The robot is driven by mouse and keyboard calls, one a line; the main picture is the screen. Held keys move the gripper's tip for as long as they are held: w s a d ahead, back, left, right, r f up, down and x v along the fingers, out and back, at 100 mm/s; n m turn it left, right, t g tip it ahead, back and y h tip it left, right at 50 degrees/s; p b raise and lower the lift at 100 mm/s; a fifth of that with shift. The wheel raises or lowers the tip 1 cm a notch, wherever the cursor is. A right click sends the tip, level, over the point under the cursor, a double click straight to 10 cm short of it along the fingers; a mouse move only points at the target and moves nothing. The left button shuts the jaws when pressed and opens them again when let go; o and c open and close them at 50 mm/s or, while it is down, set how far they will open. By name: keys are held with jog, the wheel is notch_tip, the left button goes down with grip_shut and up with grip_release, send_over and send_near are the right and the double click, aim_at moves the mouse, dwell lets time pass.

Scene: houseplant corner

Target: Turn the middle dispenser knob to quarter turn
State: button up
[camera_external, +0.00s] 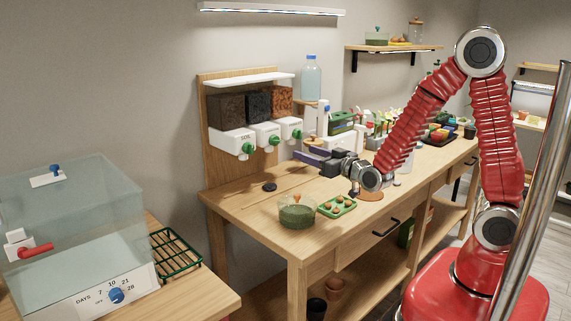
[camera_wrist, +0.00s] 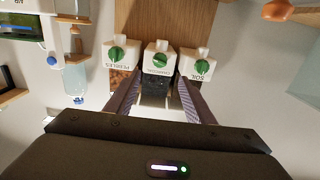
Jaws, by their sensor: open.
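The dispenser (camera_external: 262,134) hangs on a wooden back panel and has three white units, each with a green knob. My gripper (camera_external: 306,155) is open and empty, in front of the dispenser and apart from the knobs. In the wrist view its two fingers (camera_wrist: 158,85) reach toward the middle unit, one on each side, with the middle knob beyond the gap.
The soil knob (camera_wrist: 202,66) and pebbles knob (camera_wrist: 117,53) sit close on either side. A green bowl (camera_external: 297,213) and a green tray (camera_external: 337,207) stand on the bench (camera_external: 245,205) below. A blue-capped bottle (camera_external: 311,77) stands right of the dispenser.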

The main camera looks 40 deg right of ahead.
aim_at(278, 143)
jog(key=w, duration=1.3)
jog(key=shift+w, duration=0.4)
jog(key=shift+c, duration=0.3)
jog(key=c, duration=1)
jog(key=shift+n, duration=0.3)
jog(key=shift+n, duration=1.1)
jog(key=o, duration=1.1)
jog(key=shift+c, duration=0.2)
